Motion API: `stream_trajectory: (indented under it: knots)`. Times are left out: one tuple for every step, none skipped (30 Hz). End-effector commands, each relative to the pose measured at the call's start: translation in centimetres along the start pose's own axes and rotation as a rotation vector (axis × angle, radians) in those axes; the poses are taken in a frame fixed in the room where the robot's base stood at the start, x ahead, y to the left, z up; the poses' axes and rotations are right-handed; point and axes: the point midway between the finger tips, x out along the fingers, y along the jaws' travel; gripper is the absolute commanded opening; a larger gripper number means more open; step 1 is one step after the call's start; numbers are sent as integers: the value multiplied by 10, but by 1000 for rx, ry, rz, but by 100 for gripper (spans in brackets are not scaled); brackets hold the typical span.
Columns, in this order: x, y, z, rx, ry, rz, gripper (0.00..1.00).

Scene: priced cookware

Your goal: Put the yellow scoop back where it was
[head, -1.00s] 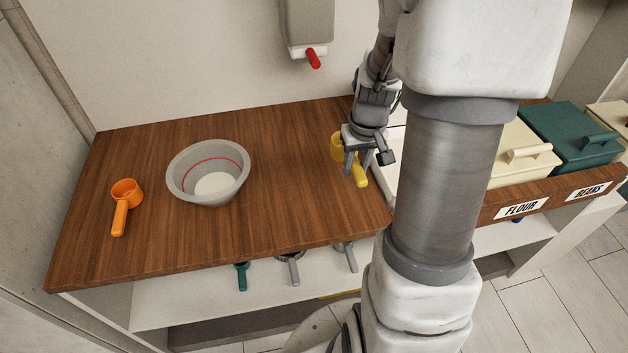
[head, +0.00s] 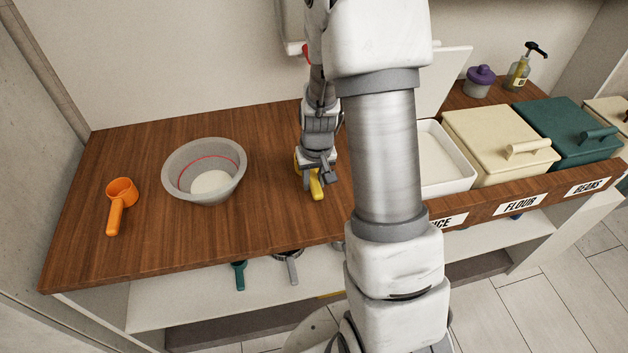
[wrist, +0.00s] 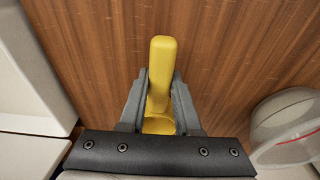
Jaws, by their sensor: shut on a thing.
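The yellow scoop (head: 318,190) is in my gripper (head: 315,184), over the wooden counter to the right of the grey bowl. In the wrist view the yellow handle (wrist: 161,75) points away between the two grey fingers, and my gripper (wrist: 160,100) is shut on it. The scoop's cup is mostly hidden behind the gripper in both views. I cannot tell whether the scoop touches the counter or hangs just above it.
A grey bowl (head: 237,183) with a red line inside and an orange scoop (head: 120,200) stand on the left. An open white bin (head: 442,186), a cream bin (head: 482,166) and a green bin (head: 560,150) line the right. A teal handle (head: 239,275) shows under the counter.

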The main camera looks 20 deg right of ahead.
Motion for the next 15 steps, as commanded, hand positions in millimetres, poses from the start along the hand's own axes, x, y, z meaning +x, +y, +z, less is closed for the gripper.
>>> stream_trajectory:
  knots:
    - [-1,0,0,0,0,0,0]
    - [-1,0,0,0,0,0,0]
    - [0,0,0,0,0,0,0]
    - [1,0,0,0,0,0,0]
    - [2,0,0,0,0,0,0]
    - [4,0,1,0,0,0,0]
    - [5,0,1,-1,0,0,0]
    - [3,0,0,-1,0,0,37]
    - [2,0,0,-1,0,0,44]
    - [2,0,0,-1,0,0,49]
    - [2,0,0,-1,0,0,55]
    - [2,0,0,-1,0,0,61]
    - [2,0,0,-1,0,0,61]
    - [2,0,1,-1,-1,0,61]
    - [2,0,1,-1,-1,0,61]
